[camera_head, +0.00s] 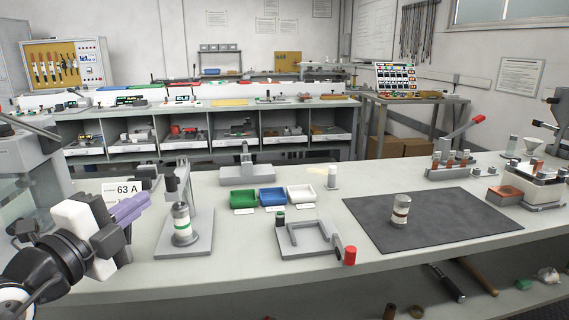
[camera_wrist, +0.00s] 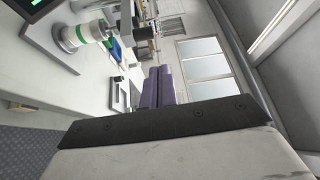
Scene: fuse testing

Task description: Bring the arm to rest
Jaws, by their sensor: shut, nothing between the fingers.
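My gripper (camera_head: 131,207) is at the left of the head view, above the left part of the workbench, with its purple fingers pointing right. The fingers are together and hold nothing. In the wrist view the two purple fingers (camera_wrist: 158,88) lie side by side. My gripper is apart from the test stand (camera_head: 190,238) to its right, which holds a fuse with a green band (camera_head: 182,222) upright. The fuse also shows in the wrist view (camera_wrist: 83,35) at the upper left.
A "63 A" sign (camera_head: 123,189) stands close behind my gripper. Green (camera_head: 243,198), blue (camera_head: 272,196) and white (camera_head: 301,194) bins sit mid-bench. A fixture with a red-ended lever (camera_head: 318,242) is in front. A brown-banded fuse (camera_head: 401,210) stands on the dark mat (camera_head: 460,218).

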